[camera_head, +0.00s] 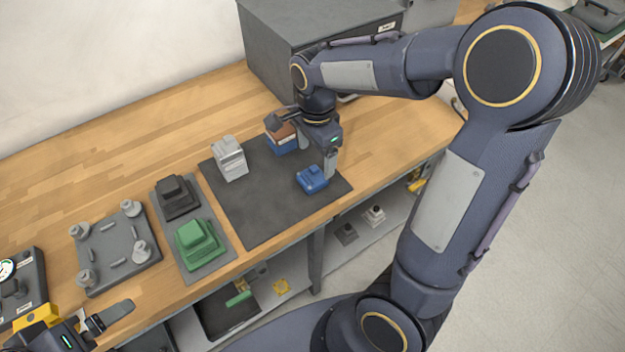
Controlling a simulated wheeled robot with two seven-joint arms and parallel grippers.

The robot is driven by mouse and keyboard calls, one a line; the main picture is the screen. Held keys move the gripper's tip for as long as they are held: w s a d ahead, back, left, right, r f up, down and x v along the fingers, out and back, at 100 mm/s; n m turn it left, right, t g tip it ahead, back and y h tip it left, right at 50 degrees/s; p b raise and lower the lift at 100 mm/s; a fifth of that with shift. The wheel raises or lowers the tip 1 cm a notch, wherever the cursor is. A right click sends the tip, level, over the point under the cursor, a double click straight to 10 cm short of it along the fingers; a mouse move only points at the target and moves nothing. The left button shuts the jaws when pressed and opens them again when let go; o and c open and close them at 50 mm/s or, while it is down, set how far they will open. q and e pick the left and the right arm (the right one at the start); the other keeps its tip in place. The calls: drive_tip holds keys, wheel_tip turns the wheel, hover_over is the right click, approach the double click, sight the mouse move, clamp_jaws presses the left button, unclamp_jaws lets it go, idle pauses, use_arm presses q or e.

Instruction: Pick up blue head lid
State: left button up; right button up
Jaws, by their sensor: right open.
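The blue head lid (312,179) lies on the dark mat (255,212), near the mat's right end. My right gripper (317,152) is open, just above and behind the blue lid. One of its fingers reaches down close to the lid's far right side; I cannot tell whether it touches. A blue block with a brown top (283,142) stands behind the lid, partly hidden by the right gripper. My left gripper (88,328) shows only in part at the bottom left corner, far from the lid; its opening is not clear.
A white block (229,160) stands on the mat. A grey tray (213,255) holds a green lid (197,244) and a black lid (175,197). A grey plate with pegs (118,250) lies further left. A grey cabinet (290,40) stands behind. Shelves lie below the wooden bench.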

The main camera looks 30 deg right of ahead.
sight(315, 175)
wheel_tip(315, 175, down, 7)
drive_tip(key=shift+r, duration=0.1)
drive_tip(key=c, duration=1.1)
